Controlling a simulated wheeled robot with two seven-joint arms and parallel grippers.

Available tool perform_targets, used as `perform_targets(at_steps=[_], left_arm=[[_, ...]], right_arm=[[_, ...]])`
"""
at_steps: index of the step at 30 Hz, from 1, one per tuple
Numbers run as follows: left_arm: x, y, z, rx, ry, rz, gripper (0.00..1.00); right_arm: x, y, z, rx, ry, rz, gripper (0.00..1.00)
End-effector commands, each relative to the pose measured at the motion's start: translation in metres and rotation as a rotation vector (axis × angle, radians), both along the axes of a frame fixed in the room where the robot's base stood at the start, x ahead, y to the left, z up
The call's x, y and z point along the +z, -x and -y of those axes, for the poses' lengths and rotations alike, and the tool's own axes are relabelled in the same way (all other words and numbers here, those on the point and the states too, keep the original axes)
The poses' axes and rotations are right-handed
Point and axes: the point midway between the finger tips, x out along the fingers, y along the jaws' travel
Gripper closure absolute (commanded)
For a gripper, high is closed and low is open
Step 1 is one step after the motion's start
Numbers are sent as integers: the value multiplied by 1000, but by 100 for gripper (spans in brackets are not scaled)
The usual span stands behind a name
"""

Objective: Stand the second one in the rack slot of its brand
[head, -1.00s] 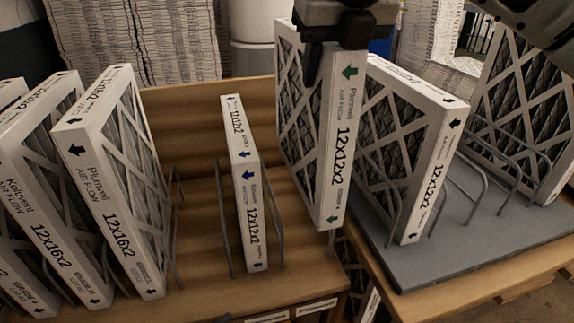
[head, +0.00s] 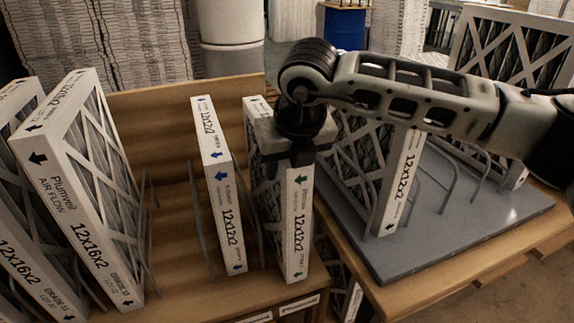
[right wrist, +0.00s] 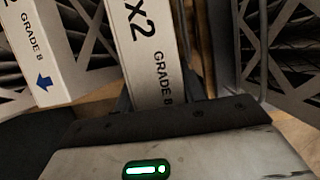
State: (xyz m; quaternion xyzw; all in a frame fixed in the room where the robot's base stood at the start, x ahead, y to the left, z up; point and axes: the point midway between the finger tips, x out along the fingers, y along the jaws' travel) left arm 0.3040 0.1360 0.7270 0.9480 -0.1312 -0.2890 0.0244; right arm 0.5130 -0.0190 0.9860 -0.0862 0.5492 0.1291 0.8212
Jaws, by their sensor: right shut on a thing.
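My right gripper (head: 288,150) is shut on the upper edge of a white-framed 12x12x2 filter (head: 297,225) with green arrows and a Plumvell label. The filter is upright over the right end of the wooden rack (head: 170,88), its lower end near the front edge. I cannot tell whether it touches the rack floor. My left gripper is out of view.
Several 12x16x2 filters stand at the left, the nearest marked Plumvell (head: 80,215). Empty wire slots separate them from the blue-arrow filter.

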Motion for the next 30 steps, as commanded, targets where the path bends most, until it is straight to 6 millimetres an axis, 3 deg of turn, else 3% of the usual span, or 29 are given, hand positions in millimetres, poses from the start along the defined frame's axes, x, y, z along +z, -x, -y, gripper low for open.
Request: perform_targets(at_steps=[7, 8, 9, 10, 20, 23, 30], left_arm=[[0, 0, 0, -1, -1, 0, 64], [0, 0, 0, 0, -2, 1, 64], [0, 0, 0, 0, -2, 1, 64], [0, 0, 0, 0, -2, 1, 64], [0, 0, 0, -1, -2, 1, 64], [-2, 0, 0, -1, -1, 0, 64], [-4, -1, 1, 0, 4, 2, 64]], right_arm=[[-6, 0, 0, 1, -1, 3, 89], [-6, 0, 0, 1, -1, 1, 51], [-6, 0, 0, 1, -1, 1, 40], [-6, 0, 0, 1, -1, 1, 38], [-3, 1, 0, 1, -1, 2, 38], [8, 5, 1, 1, -2, 4, 38], [54, 23, 7, 3, -2, 7, 38]])
